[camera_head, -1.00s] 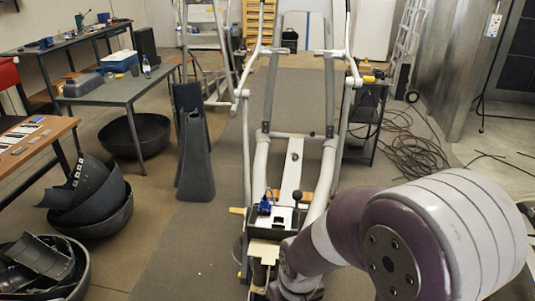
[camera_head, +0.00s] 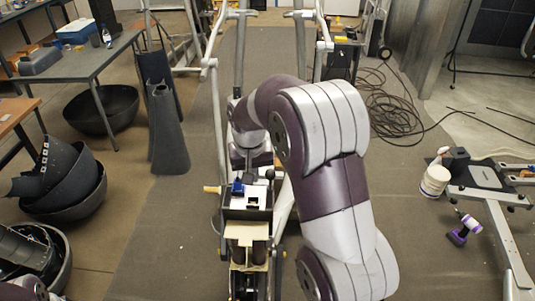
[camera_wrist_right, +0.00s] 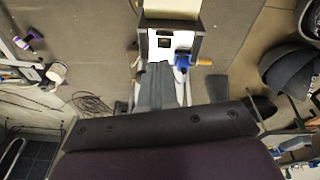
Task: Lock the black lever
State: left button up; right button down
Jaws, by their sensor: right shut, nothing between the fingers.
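The black lever (camera_head: 269,176) has a round black knob and stands upright at the right side of a box-like unit (camera_head: 247,213) on the elliptical machine. A blue part (camera_head: 237,188) sits at the unit's left side; it also shows in the wrist view (camera_wrist_right: 183,62). My right gripper (camera_head: 249,166) hangs just behind the unit, between the blue part and the lever, with its fingers shut and empty. It also shows in the wrist view (camera_wrist_right: 157,74), pointing at the unit. Contact with the lever cannot be made out. My left gripper is out of view.
The machine's upright arms (camera_head: 213,110) rise on both sides of my right arm. A grey table (camera_head: 75,62) and black curved shells (camera_head: 70,185) are at the left. A spray bottle (camera_head: 435,177) and a purple drill (camera_head: 463,230) are at the right. Cables lie behind on the floor.

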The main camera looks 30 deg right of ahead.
pick_arm(q)
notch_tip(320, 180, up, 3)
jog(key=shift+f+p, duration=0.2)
jog(key=shift+p, duration=0.55)
pick_arm(e)
jog(key=w+d+r+m+h, duration=0.1)
jog(key=w+d+r+m, duration=0.1)
jog(key=w+d+r, duration=0.3)
jog(key=shift+w+d+r+m, duration=0.3)
jog(key=shift+w+d, duration=0.5)
jog(key=shift+w, duration=0.35)
jog(key=b, duration=0.3)
send_over(268, 172)
jog(key=a, duration=0.2)
notch_tip(268, 172, down, 5)
jog(key=x, duration=0.2)
jog(key=s+p+x, duration=0.1)
jog(key=x, duration=0.2)
jog(key=p+x, duration=0.1)
jog(key=x, duration=0.2)
jog(key=shift+s+d, duration=0.15)
jog(key=shift+d, duration=0.1)
jog(key=shift+f, duration=0.45)
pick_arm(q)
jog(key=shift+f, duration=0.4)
